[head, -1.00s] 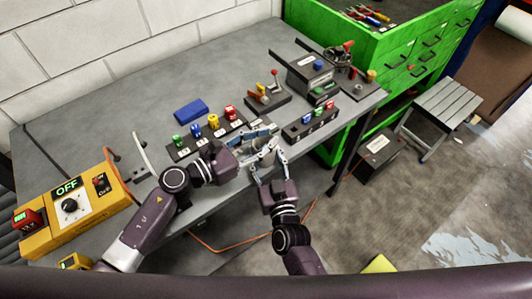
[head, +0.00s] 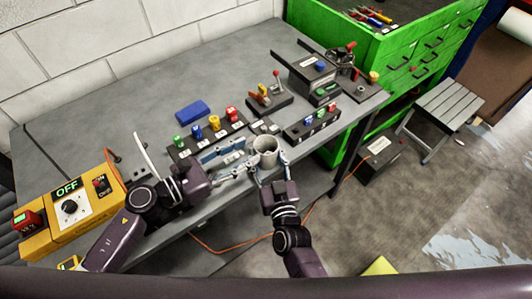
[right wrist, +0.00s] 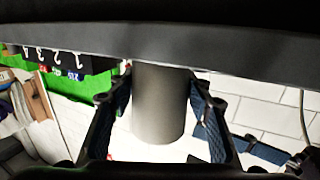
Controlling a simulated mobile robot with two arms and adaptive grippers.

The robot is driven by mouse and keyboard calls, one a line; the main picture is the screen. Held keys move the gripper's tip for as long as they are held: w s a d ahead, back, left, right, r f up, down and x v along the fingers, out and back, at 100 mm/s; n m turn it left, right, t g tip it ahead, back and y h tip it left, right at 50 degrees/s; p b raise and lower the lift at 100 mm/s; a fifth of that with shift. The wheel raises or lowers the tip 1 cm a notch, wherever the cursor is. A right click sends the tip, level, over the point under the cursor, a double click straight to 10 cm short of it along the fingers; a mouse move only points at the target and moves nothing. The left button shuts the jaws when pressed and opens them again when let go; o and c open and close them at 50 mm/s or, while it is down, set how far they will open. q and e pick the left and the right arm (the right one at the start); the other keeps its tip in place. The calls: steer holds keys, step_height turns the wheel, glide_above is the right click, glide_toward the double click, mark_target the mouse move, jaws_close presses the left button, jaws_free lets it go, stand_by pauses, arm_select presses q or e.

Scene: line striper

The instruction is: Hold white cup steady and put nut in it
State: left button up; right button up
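The white cup (head: 265,145) stands upright near the table's front edge, its open top facing up. My right gripper (head: 268,163) has a finger on each side of the cup, and the right wrist view shows both fingers against the cup wall (right wrist: 160,105). My left gripper (head: 228,155) is left of the cup, apart from it, with its fingers spread. I make out nothing held between them. In the right wrist view part of the left gripper shows at the lower right. I cannot make out the nut; the cup's inside is too small to read.
A black rack with coloured knobs (head: 181,154) and a blue box (head: 192,111) lie behind my left gripper. Another small rack (head: 311,126) is right of the cup. A yellow control box (head: 72,212) reading OFF stands at left. The table's back left is clear.

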steer(key=o, duration=0.4)
steer(key=shift+o, duration=0.2)
steer(key=v, duration=1.2)
